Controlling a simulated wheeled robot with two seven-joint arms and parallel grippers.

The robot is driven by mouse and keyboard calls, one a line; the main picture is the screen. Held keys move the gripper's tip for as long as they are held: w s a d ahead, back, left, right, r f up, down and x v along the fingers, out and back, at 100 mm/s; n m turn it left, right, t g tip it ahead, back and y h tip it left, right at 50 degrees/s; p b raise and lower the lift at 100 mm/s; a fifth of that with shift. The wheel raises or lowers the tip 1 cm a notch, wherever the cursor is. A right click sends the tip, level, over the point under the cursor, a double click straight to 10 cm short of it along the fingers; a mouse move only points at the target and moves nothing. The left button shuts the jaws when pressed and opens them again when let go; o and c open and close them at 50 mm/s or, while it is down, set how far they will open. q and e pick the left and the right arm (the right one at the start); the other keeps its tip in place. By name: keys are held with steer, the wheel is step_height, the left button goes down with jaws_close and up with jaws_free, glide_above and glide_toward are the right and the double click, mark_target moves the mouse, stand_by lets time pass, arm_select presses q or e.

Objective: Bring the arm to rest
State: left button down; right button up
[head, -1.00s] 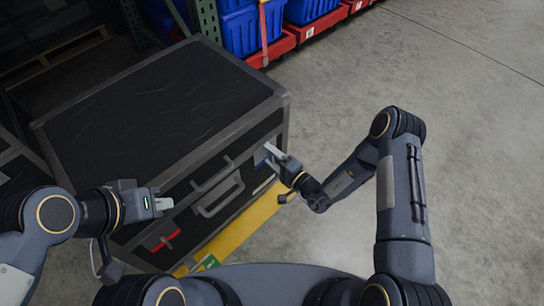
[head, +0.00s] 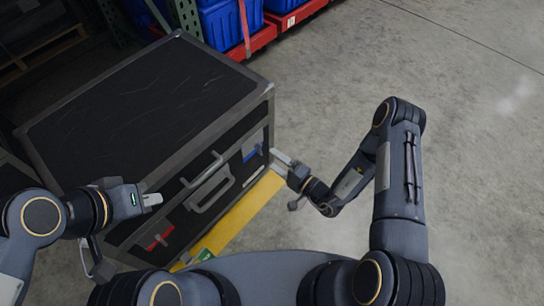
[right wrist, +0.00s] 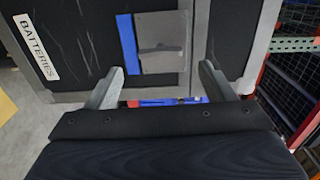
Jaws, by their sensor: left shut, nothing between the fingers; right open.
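My left gripper (head: 150,200) is shut and empty, in front of the left part of the black case's front face in the head view. My right gripper (head: 283,158) is near the case's front right corner. In the right wrist view its two fingers (right wrist: 158,85) are spread wide with nothing held between them. The black case (head: 140,100) with grey edges fills the left of the head view. Its front bears grey handles (head: 208,188), a blue tag (head: 252,150) and a red tag (head: 160,238).
A yellow strip (head: 240,215) lies on the floor along the case's front. Blue totes (head: 220,22) on red bases (head: 257,40) stand behind it by a green rack post (head: 187,15). A "BATTERIES" label (right wrist: 36,47) shows in the right wrist view. Concrete floor (head: 470,130) at right is clear.

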stand_by(0.5)
steer(key=s+r+n+g+y, duration=0.3)
steer(key=r+n+g+y, duration=0.3)
steer(key=r, duration=1.3)
steer(key=s+d+r+n+g+h, duration=0.2)
steer(key=s+r+n+g+h, duration=0.2)
steer(key=s+r+g, duration=0.4)
steer(key=s+d+r+m+t+h, duration=0.25)
steer(key=s+d+t+h, duration=0.45)
steer(key=s+d+h, duration=0.5)
step_height(320, 180, up, 26)
steer(key=d+y+p, duration=0.1)
steer(key=p, duration=2.5)
steer(key=shift+s, duration=0.15)
steer(key=shift+d+f, duration=0.1)
steer(key=shift+f, duration=0.05)
steer(key=shift+c, duration=0.5)
